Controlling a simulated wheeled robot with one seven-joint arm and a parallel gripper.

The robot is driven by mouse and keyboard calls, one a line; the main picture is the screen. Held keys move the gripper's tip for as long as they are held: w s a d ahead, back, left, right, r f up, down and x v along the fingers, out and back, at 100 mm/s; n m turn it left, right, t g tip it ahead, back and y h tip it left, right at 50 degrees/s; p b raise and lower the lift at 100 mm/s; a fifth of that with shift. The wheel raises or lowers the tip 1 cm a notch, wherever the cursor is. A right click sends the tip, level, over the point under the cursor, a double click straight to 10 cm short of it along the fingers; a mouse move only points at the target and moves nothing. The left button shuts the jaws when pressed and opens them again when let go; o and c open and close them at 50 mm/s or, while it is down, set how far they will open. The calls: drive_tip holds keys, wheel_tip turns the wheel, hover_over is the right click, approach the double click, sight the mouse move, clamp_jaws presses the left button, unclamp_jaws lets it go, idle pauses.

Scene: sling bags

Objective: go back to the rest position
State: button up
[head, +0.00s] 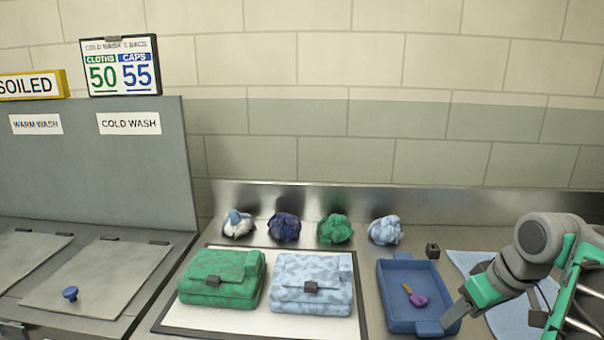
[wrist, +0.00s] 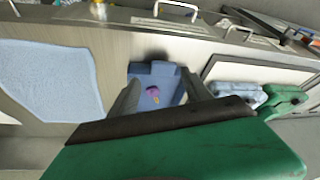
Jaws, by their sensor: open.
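My gripper (head: 456,312) is at the lower right in the head view, by the front right corner of a blue tray (head: 387,290). In the wrist view its two grey fingers (wrist: 160,98) are spread with nothing between them, and the tray (wrist: 140,72) shows beyond them. A small purple and orange item (head: 415,296) lies in the tray; I cannot tell what it is. A green patterned bag (head: 222,278) and a light blue patterned bag (head: 312,284) lie side by side on a dark-edged white mat (head: 240,318).
Several cloth bundles (head: 334,229) line the back of the steel counter. A small dark block (head: 432,250) sits behind the tray. A light blue cloth (head: 515,318) lies right of it.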

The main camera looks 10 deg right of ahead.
drive_tip(key=w+a+p, duration=0.2)
drive_tip(key=w+a, duration=0.1)
drive_tip(key=a, duration=0.6)
drive_tip(key=s+a+f+p, duration=0.2)
drive_tip(key=a, duration=0.6)
drive_tip(key=s+a+f+m+g+p, duration=0.1)
drive_tip(key=s+a+f+p, duration=0.1)
drive_tip(key=a, duration=0.6)
drive_tip(key=shift+s+a+h+p, duration=0.3)
drive_tip(key=shift+s+a+p, duration=0.1)
drive_tip(key=shift+s+p, duration=0.1)
